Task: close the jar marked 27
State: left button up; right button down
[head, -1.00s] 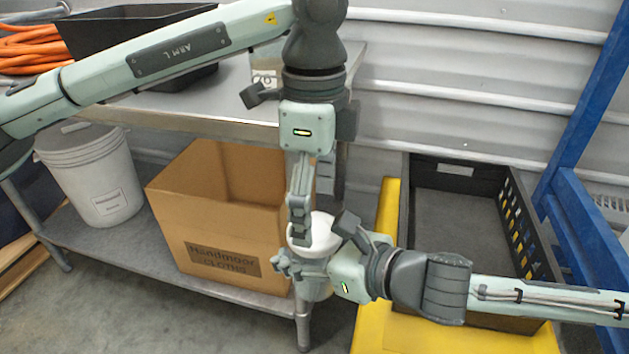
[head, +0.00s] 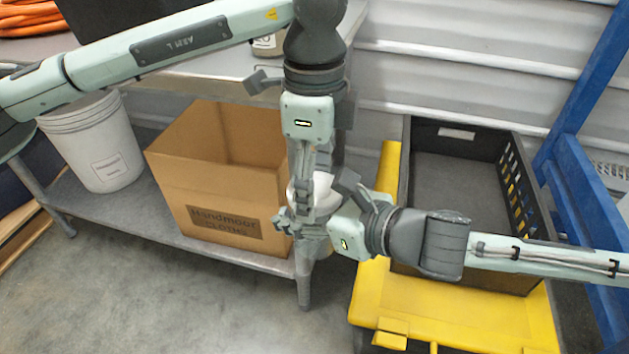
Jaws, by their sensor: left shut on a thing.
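A pale jar (head: 325,247) with a white lid (head: 323,190) is in the middle of the head view, mostly hidden behind my grippers. My left gripper (head: 302,212) points down from above and is shut on the white lid, which shows on both sides of its fingers. I cannot see whether the lid is seated, and no number on this jar is readable.
A metal bench (head: 225,57) carries another jar (head: 268,45). A cardboard box (head: 215,180) and a white bucket (head: 105,150) stand on its lower shelf. A black crate (head: 455,175) lies on a yellow cart (head: 450,315) at right, beside a blue frame (head: 585,90).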

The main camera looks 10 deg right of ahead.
pick_arm(q)
jog(key=shift+c, duration=0.9)
jog(key=m, duration=0.9)
jog(key=shift+m, duration=0.4)
jog(key=o, duration=1.3)
jog(key=shift+r, duration=0.1)
jog(key=shift+r, duration=2.15)
